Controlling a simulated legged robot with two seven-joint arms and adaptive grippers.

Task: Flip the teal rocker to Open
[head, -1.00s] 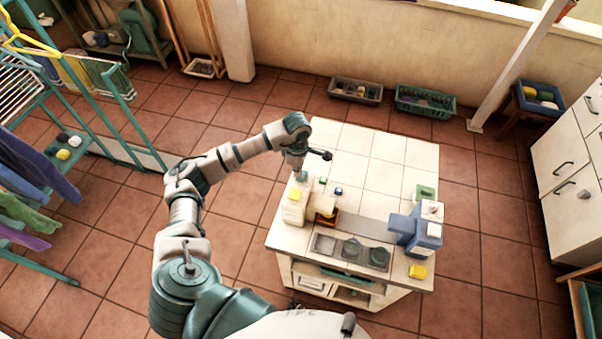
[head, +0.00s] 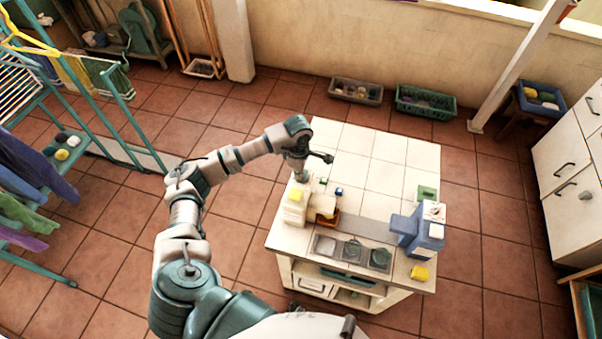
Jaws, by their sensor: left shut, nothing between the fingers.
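My left gripper (head: 301,177) points down at the left side of the tiled washbasin counter (head: 375,175). It is shut and empty, just behind the cream box (head: 294,212). It is too small in view to tell whether its tips touch anything. A green square plate (head: 427,193) lies at the counter's right edge. A small green block (head: 323,182) and a small blue block (head: 339,192) stand right of the gripper. I cannot tell which teal or green part is the rocker, and no Open marking is legible. My right gripper is not in view.
A yellow sponge (head: 295,195) is on the cream box. An orange-brown tray (head: 327,218) stands beside it. A blue-and-white container (head: 420,232) and another yellow sponge (head: 419,272) are at the right. The back of the counter is clear.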

